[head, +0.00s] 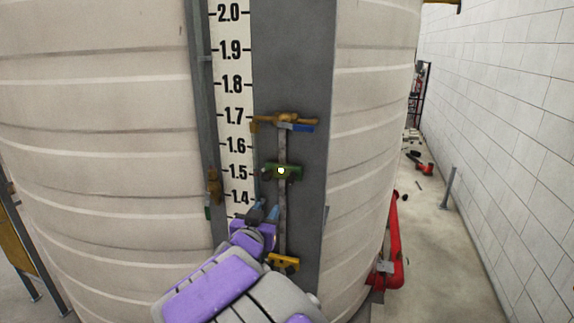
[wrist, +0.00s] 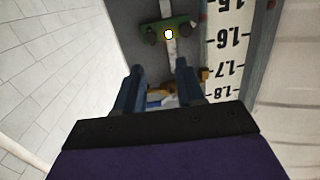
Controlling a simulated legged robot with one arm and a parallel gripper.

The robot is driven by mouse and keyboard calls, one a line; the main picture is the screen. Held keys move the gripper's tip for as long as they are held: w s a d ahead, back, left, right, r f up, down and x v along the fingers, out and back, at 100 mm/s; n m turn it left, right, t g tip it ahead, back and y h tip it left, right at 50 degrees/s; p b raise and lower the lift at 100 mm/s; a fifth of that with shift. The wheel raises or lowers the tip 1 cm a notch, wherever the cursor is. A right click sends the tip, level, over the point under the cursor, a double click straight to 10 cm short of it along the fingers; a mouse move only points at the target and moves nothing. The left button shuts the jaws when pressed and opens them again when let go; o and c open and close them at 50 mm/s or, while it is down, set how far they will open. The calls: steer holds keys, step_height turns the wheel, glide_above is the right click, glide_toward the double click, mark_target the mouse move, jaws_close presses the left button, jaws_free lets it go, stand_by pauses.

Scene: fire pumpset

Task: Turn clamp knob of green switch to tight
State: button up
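The green switch (head: 281,166) is clamped on a thin vertical rod on the dark grey strip of the tank, beside the 1.5 mark. A bright white round spot sits on its middle. It also shows at the top of the wrist view (wrist: 178,22), where the picture is upside down. A small dark knob-like part (wrist: 151,38) shows at one side of it; whether it is tight cannot be told. My gripper (head: 264,211) is below the switch, apart from it. In the wrist view its two blue fingers (wrist: 159,67) are spread with nothing between the tips.
A brass valve with a blue part (head: 302,127) sits above the switch on the rod, and a yellow fitting (head: 284,262) sits below. The numbered scale (head: 232,100) runs along the left.

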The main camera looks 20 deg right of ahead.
steer(key=r+h, duration=0.1)
steer(key=p, duration=0.3)
glide_toward(290, 176)
steer(key=x, duration=0.9)
steer(key=shift+w, duration=0.2)
steer(key=shift+s+d, duration=0.1)
jaws_close()
